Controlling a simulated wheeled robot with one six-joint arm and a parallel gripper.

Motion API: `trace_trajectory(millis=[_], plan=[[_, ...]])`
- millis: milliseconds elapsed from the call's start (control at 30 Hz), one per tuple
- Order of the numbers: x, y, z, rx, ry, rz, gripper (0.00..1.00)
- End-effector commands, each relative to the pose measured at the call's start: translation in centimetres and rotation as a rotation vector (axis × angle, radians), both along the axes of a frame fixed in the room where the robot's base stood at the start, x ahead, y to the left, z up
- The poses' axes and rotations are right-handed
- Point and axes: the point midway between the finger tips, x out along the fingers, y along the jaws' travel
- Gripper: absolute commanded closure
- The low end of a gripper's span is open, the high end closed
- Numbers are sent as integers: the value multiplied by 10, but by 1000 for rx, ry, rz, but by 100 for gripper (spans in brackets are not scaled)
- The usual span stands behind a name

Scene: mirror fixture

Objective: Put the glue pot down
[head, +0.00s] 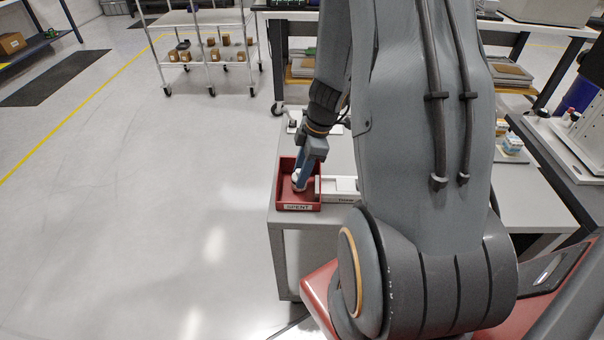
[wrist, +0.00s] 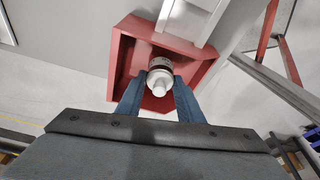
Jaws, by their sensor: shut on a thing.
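The glue pot (wrist: 160,78) is a small white pot with a dark band and a narrower white top, seen from above in the wrist view. My gripper (wrist: 160,84) is shut on it, with a blue finger on each side. The pot is over or inside a red tray (wrist: 121,66) marked "SPENT"; I cannot tell whether it touches the tray floor. In the head view the red tray (head: 298,207) sits at the left end of a grey bench, and my gripper (head: 300,183) points down into it with the white pot low between its fingers.
A white box-like fixture (head: 340,188) stands right beside the tray. The grey bench (head: 285,219) ends just left of the tray, with open floor beyond. A wire cart (head: 205,62) with several small boxes stands at the back. My arm hides much of the bench.

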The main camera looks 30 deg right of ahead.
Motion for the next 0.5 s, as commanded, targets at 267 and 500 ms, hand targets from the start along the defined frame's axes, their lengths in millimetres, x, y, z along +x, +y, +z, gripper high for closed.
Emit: trace_trajectory(millis=[267, 500], plan=[[0, 0, -13, -1, -1, 1, 99], [0, 0, -15, -1, -1, 1, 99]])
